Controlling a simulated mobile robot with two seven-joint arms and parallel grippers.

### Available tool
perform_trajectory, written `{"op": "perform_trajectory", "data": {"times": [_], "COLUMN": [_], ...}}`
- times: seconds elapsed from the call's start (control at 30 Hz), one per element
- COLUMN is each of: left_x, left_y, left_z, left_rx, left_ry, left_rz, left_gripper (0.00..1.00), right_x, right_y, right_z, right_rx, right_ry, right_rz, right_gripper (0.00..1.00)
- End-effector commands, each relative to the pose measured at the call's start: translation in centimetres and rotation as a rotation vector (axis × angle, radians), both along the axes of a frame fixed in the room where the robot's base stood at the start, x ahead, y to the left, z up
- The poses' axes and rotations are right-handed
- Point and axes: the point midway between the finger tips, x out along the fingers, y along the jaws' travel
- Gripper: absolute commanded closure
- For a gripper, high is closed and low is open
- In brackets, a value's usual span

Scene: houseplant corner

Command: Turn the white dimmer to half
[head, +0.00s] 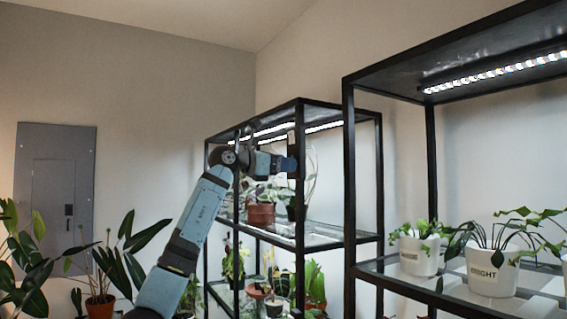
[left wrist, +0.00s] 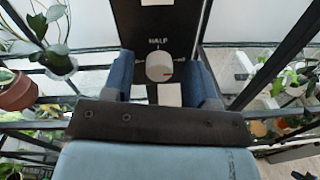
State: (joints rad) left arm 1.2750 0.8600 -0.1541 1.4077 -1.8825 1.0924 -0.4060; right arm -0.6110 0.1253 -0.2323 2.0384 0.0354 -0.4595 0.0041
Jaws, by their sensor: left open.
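The white dimmer (left wrist: 159,66) is a round knob on a black panel (left wrist: 160,20), with "HALF" printed above it. A red mark on the knob's face sits toward the right, not up at the word. My left gripper (left wrist: 160,60) is open, with one blue finger on each side of the knob. Whether the fingers touch it I cannot tell. In the head view my left gripper (head: 284,164) is at the front post of the middle rack, and the knob is hidden there. My right gripper is not in view.
The black middle rack (head: 300,111) holds several potted plants, including a terracotta pot (head: 261,214) close below my left gripper. A nearer rack (head: 349,190) with white pots (head: 492,275) stands at the right. A grey wall panel (head: 55,180) is at the left.

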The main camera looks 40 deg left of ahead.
Motion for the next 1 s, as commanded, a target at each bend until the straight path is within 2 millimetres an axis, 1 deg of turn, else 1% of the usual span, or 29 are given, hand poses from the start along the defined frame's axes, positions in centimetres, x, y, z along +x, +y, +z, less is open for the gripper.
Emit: {"op": "perform_trajectory", "data": {"times": [0.27, 0.3, 0.37, 0.4, 0.47, 0.5, 0.77, 1.0], "left_x": [0.1, 0.1, 0.1, 0.1, 0.1, 0.1, 0.1, 0.1], "left_y": [0.0, 0.0, 0.0, 0.0, 0.0, 0.0, 0.0, 0.1], "left_z": [0.0, 0.0, 0.0, 0.0, 0.0, 0.0, 0.0, 0.1], "left_rx": [0.000, 0.000, 0.000, 0.000, 0.000, 0.000, -0.020, -0.126], "left_ry": [0.000, 0.000, 0.000, 0.000, 0.000, 0.000, 0.007, 0.040], "left_rz": [0.000, 0.000, 0.000, 0.000, 0.000, 0.000, 0.000, 0.000], "left_gripper": [0.47, 0.56, 0.70, 0.79, 0.93, 0.96, 0.96, 0.96], "right_x": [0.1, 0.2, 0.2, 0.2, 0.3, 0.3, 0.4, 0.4], "right_y": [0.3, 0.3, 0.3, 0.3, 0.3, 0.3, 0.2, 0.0], "right_z": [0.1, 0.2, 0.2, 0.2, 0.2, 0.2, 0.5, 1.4], "right_rx": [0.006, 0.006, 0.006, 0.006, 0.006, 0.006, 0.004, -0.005], "right_ry": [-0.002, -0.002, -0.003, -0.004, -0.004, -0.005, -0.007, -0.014], "right_rz": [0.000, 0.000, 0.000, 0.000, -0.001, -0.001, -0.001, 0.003], "right_gripper": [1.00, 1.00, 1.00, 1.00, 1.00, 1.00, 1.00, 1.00]}}
